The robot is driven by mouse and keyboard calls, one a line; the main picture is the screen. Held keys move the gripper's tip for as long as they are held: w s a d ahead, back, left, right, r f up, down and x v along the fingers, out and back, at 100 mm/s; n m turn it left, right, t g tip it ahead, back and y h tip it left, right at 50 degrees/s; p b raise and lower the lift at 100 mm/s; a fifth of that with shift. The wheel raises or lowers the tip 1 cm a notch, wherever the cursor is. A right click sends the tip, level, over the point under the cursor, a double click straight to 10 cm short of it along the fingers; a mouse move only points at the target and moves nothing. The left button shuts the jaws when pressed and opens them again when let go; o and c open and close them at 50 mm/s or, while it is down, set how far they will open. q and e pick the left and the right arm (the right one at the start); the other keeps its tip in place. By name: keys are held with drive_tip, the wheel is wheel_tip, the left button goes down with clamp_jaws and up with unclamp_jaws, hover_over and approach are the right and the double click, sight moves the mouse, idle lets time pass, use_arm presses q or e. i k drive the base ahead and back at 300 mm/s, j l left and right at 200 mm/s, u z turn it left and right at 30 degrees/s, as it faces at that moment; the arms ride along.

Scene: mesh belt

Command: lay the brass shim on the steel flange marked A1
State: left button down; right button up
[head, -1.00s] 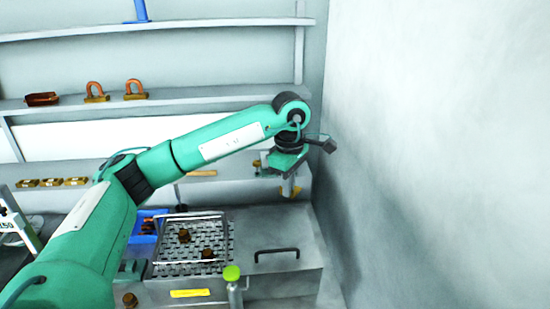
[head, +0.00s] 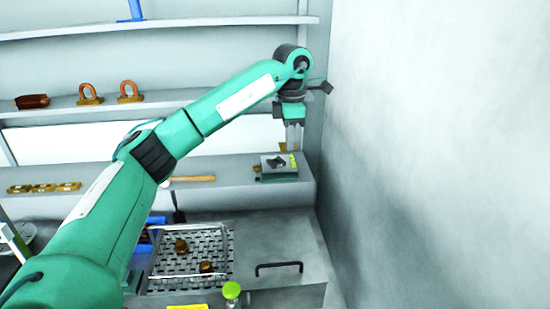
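My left gripper (head: 293,148) points down in front of the back shelves, near the right wall, above the right end of the lower shelf. Its fingers look close together, but I cannot tell whether they are shut or hold anything. A small brown piece (head: 281,146) shows beside the fingers; I cannot tell whether they touch it. Below is a dark green plate (head: 277,178) with a grey piece and a yellow-green mark on top. I cannot make out the brass shim or a flange marked A1. My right gripper is not in view.
A mesh belt (head: 217,240) carries two brown pieces (head: 181,245). Brass blocks (head: 43,187) and a wooden-handled tool (head: 191,179) lie on the lower shelf. The wall (head: 430,150) bounds the right.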

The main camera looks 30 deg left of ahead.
sight(276, 160)
drive_tip(key=i+j, duration=0.65)
drive_tip(key=j, duration=0.1)
